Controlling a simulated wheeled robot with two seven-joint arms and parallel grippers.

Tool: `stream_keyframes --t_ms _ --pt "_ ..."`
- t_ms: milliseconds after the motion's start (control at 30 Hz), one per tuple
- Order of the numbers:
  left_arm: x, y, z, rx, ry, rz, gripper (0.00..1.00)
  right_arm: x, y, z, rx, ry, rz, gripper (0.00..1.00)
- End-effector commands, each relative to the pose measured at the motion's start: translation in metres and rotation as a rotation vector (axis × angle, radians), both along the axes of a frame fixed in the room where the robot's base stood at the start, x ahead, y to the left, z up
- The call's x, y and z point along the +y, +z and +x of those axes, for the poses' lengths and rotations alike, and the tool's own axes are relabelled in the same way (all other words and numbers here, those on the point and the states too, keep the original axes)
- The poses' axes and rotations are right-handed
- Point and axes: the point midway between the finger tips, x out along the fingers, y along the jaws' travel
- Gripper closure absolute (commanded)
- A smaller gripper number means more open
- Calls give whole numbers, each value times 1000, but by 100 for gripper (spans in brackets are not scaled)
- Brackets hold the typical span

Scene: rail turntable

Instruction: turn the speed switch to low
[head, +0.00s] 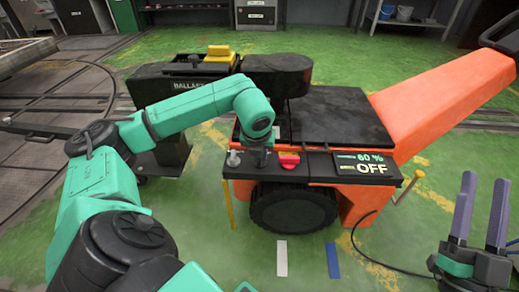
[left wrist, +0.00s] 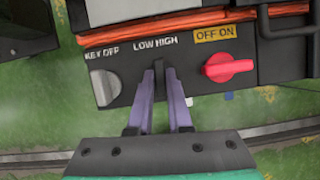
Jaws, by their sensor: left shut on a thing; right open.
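The speed switch (left wrist: 159,72) is a small dark piece under the LOW HIGH label in the left wrist view. The purple fingers of my left gripper (left wrist: 162,84) are shut on it, one on each side. The fingers hide part of the switch, and I cannot tell whether it points to low or high. In the head view my left gripper (head: 258,152) reaches down onto the black control panel (head: 325,168) of the orange machine, and the switch is hidden. My right gripper (head: 480,212) is open and empty at the lower right, fingers up, apart from the machine.
A red OFF ON knob (left wrist: 228,67) is right of the switch; a grey key knob (left wrist: 105,86) is left. The panel's display (head: 366,163) reads 60 % and OFF. A black ballast unit (head: 180,82) stands behind.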

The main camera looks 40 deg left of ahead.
Motion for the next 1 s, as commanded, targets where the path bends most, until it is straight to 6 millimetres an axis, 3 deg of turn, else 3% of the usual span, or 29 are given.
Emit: stream_keyframes --t_ms 133,300,733,767,800,1000 --pt "-1 1 0 2 53 -2 100 4 -26 5 84 9 -16 50" --pt "-1 0 0 2 86 -1 100 6 -42 7 131 15 -25 50" --pt "0 0 0 3 95 -1 100 6 -47 7 143 17 -26 50" --pt "0 -1 0 3 95 -1 71 6 -47 7 143 17 -26 50" --pt "0 0 0 3 95 -1 56 6 -47 7 143 17 -26 50" --pt "0 0 0 2 93 -1 52 6 -47 7 143 17 -26 50"
